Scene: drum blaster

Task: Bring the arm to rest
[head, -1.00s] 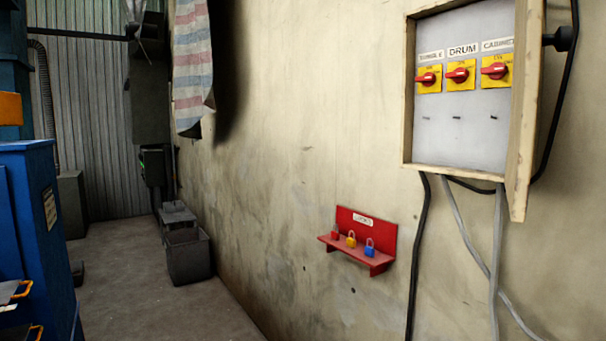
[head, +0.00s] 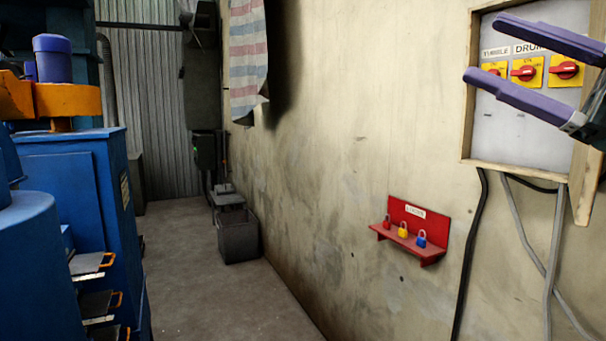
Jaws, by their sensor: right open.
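My right gripper (head: 482,48) comes in from the right edge in the head view. Its two long purple fingers are spread apart with nothing between their tips. It is in front of the switch panel (head: 520,143) on the wall and hides part of it. Red rotary switches on yellow plates show between and beside the fingers, among them the middle switch (head: 526,72). I cannot tell whether the fingers touch the panel. My left gripper is not in view.
A red lock shelf (head: 432,227) on the wall holds a red, a yellow and a blue padlock. Cables hang below the panel. Blue machinery (head: 75,185) stands at the left. A grey bin (head: 238,238) stands by the wall. The floor (head: 215,295) between is clear.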

